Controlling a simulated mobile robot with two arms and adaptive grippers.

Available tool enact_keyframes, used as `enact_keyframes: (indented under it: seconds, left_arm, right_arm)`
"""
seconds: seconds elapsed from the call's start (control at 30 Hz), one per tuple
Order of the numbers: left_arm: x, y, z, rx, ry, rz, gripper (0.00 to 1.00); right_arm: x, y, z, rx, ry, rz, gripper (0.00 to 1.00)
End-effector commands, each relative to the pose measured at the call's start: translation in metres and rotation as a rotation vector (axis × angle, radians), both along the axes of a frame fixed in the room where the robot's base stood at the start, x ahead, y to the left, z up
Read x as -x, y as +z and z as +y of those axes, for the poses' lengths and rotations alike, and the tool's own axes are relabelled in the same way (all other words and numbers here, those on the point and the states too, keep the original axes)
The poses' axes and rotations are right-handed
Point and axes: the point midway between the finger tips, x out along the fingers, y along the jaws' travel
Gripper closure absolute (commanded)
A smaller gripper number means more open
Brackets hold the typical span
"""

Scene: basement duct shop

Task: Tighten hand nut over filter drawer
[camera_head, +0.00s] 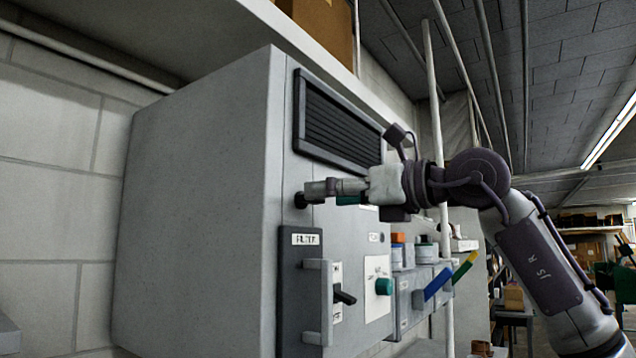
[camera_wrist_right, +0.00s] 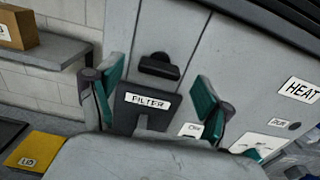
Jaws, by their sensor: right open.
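The hand nut (camera_head: 300,200) is a black knob on the grey cabinet front, above the filter drawer (camera_head: 299,262). The drawer is a dark panel with a white label and a grey handle. My right gripper (camera_head: 322,190) is open, its fingertips close to the nut. In the right wrist view the nut (camera_wrist_right: 158,67) shows between and beyond the green-padded fingers (camera_wrist_right: 158,78), with the FILTER label below it. I cannot tell whether a finger touches the nut. My left gripper is not in view.
A black louvred vent (camera_head: 338,125) is above the nut. A shelf with a cardboard box (camera_wrist_right: 18,27) stands at the left in the wrist view.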

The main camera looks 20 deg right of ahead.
Motion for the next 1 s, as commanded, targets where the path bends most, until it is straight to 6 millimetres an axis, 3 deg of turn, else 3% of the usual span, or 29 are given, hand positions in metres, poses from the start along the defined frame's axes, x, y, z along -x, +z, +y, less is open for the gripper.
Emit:
enact_keyframes:
  seconds: [0.2,0.57,0.9,1.0]
  left_arm:
    - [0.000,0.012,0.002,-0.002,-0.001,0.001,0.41]
    - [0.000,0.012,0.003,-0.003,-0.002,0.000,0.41]
    - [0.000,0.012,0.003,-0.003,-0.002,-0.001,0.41]
    - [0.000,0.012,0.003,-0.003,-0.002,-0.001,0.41]
  right_arm:
    - [-0.019,0.001,0.014,0.000,0.000,0.001,0.21]
    - [-0.022,-0.001,0.017,0.000,0.000,0.000,0.22]
    - [-0.022,0.000,0.016,0.000,0.000,0.000,0.79]
    - [-0.022,0.000,0.016,-0.002,-0.001,0.001,0.81]
